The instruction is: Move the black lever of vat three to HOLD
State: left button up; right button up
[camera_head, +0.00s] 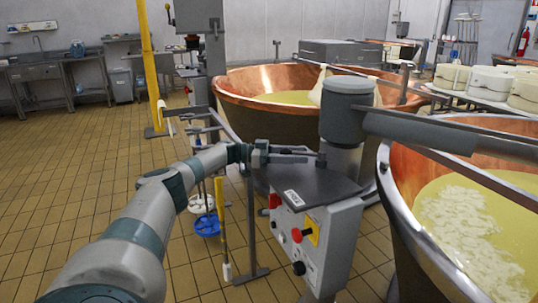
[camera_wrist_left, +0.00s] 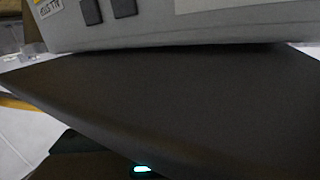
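The grey control box (camera_head: 334,243) stands between two copper vats in the head view. Its front carries a red knob (camera_head: 275,201), a red button on a yellow plate (camera_head: 303,232) and a black knob (camera_head: 298,268). I cannot tell which part is the black lever, and no HOLD mark is readable. My left gripper (camera_head: 300,155) reaches over the dark top of the box, pointing right; its finger gap and any contact are unclear. In the left wrist view, a dark surface (camera_wrist_left: 170,100) fills the middle, below a grey housing (camera_wrist_left: 180,25) with dark square buttons. My right gripper is not in view.
A copper vat with pale curd (camera_head: 465,225) stands at the right, another (camera_head: 270,85) behind the box. A grey post and pipe (camera_head: 348,105) rise behind the box top. The tiled floor (camera_head: 70,180) is clear at left.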

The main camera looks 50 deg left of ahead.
pick_arm(q)
jog(key=b+v, duration=0.3)
jog(key=v, duration=1.4)
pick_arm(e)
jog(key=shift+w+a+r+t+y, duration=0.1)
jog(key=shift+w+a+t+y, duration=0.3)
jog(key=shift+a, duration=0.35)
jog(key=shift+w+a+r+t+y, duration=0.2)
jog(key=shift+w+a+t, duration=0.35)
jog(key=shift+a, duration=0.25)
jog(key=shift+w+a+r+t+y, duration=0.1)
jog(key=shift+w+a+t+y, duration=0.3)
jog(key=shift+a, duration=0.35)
pick_arm(q)
jog(key=shift+d, duration=0.1)
jog(key=shift+s, duration=0.1)
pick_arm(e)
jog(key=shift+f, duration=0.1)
